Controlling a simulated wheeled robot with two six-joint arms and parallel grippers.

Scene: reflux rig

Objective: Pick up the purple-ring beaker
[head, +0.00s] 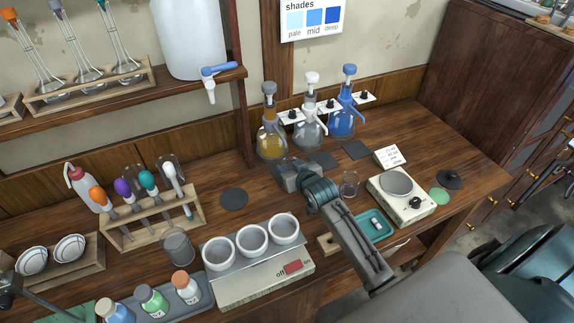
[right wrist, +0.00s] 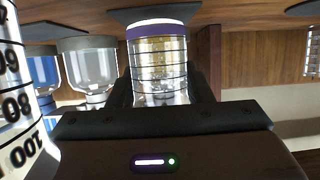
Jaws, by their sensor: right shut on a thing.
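The purple-ring beaker (right wrist: 158,62) is a clear graduated glass with a purple band near its base. The right wrist view shows it upside down, between the fingers of my right gripper (right wrist: 163,90). The gripper is shut on the beaker's sides. In the head view my right gripper (head: 284,166) reaches over the table in front of the amber flask and mostly hides the beaker. A dark pad (right wrist: 128,16) lies by the beaker's base; I cannot tell whether they touch. My left gripper is not in the head view.
Amber (head: 270,140), clear (head: 308,130) and blue (head: 342,122) dispenser flasks stand close behind the gripper. Another glass beaker (head: 349,185) stands to its right, near a scale (head: 401,200). White cups (head: 250,242) stand in front. A dark round pad (head: 234,199) lies at left.

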